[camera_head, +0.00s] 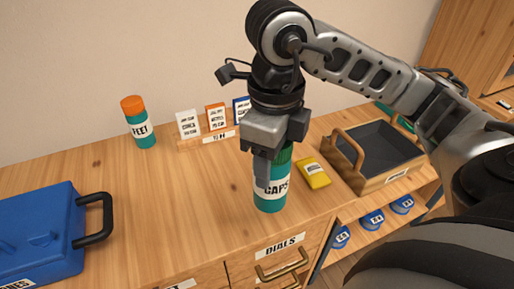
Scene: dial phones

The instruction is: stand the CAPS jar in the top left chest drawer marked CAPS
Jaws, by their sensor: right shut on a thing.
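The CAPS jar (270,200) is teal with a green lid and a white label reading CAPS. It stands upright near the front edge of the chest top, above the drawer marked DIALS (280,246). My right gripper (273,158) comes down from above and is shut on the jar's upper part, hiding part of the lid and label. I cannot tell whether the jar touches the wood. Another drawer front with a partly cut-off label (183,284) shows at the bottom edge; its word cannot be read. My left gripper is not in view.
A blue toolbox (40,232) with a black handle stands at the left. A teal FEET jar (141,130) with an orange lid stands at the back. A card rack (215,137), a yellow packet (313,173) and a wooden tray (378,180) are also here. The middle left is clear.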

